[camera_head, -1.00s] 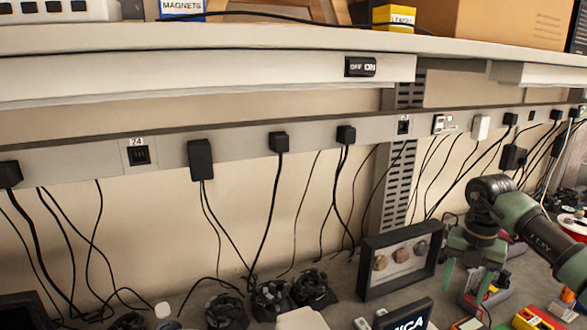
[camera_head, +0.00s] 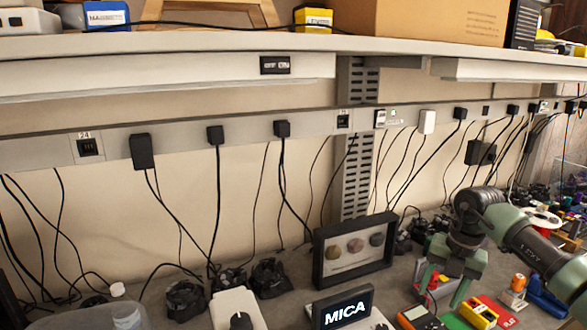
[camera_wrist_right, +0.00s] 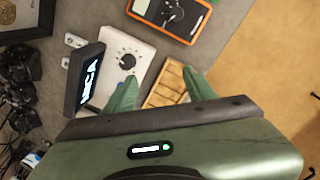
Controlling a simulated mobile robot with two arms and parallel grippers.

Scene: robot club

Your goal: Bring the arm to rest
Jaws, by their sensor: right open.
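My right arm comes in from the right in the head view, with a dark wrist joint and a green-grey link. Its gripper (camera_head: 443,290) hangs with green fingers pointing down over the bench, to the right of a dark frame with three round samples (camera_head: 352,250). The fingers are apart with nothing between them. In the right wrist view the gripper (camera_wrist_right: 158,84) is also open and empty, with a wooden slotted block (camera_wrist_right: 164,88) beyond the fingers. My left gripper is not in view.
A MICA sign (camera_head: 344,308) and a white box with a black knob (camera_head: 238,308) stand on the bench. The knob box (camera_wrist_right: 132,48) and an orange-edged meter (camera_wrist_right: 172,14) show in the wrist view. Cables hang from the wall rail (camera_head: 240,133); a shelf (camera_head: 200,36) runs above.

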